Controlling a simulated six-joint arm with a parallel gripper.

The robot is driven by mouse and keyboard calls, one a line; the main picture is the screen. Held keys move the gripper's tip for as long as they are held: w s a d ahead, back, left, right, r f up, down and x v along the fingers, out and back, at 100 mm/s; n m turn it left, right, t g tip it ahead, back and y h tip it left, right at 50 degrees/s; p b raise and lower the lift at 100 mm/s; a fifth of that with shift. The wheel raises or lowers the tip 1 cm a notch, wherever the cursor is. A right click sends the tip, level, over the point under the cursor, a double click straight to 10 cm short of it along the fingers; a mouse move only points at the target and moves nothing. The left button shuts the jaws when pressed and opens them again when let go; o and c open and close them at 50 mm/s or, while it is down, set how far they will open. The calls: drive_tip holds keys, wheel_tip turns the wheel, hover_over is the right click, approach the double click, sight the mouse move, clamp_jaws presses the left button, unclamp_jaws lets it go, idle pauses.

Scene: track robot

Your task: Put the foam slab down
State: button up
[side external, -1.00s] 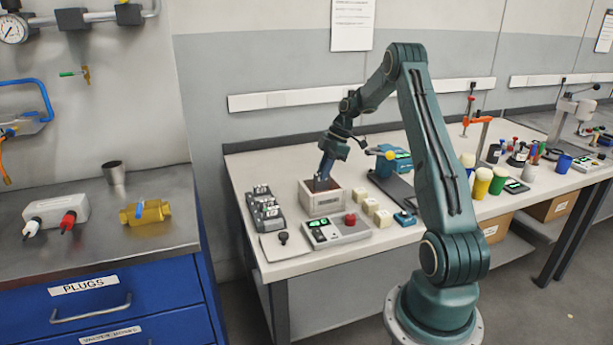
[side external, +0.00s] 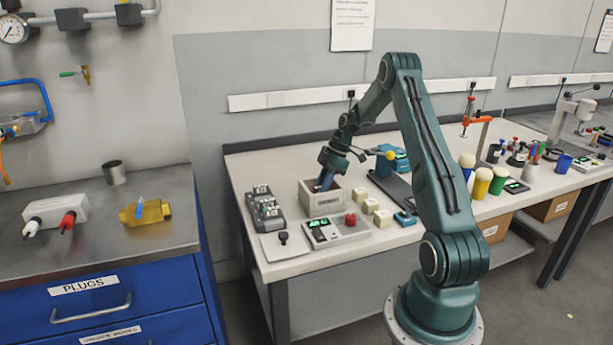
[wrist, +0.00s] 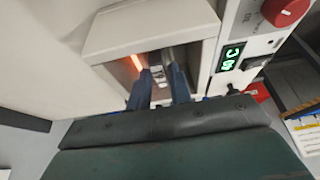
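I cannot make out a foam slab for certain in either view. My gripper (side external: 324,184) points down into an open pale box (side external: 322,203) on the bench. In the wrist view its two blue fingers (wrist: 159,74) reach into the box (wrist: 110,32) with a narrow gap between them. Something small and pale shows near the gap; I cannot tell if it is gripped. An orange strip (wrist: 137,62) shows inside the box beside the left finger. The fingertips and the box floor are largely hidden.
A control box with a red button (side external: 350,220) stands in front of the pale box. A grey block with several sockets (side external: 262,208) stands to its left, several cream cubes (side external: 371,206) to its right. The bench's front left corner is mostly filled.

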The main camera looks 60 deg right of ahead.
drive_tip(key=shift+o, duration=1)
drive_tip(key=shift+r, duration=0.1)
drive_tip(key=shift+r, duration=0.15)
drive_tip(key=v, duration=1.2)
drive_tip(key=shift+a, duration=0.15)
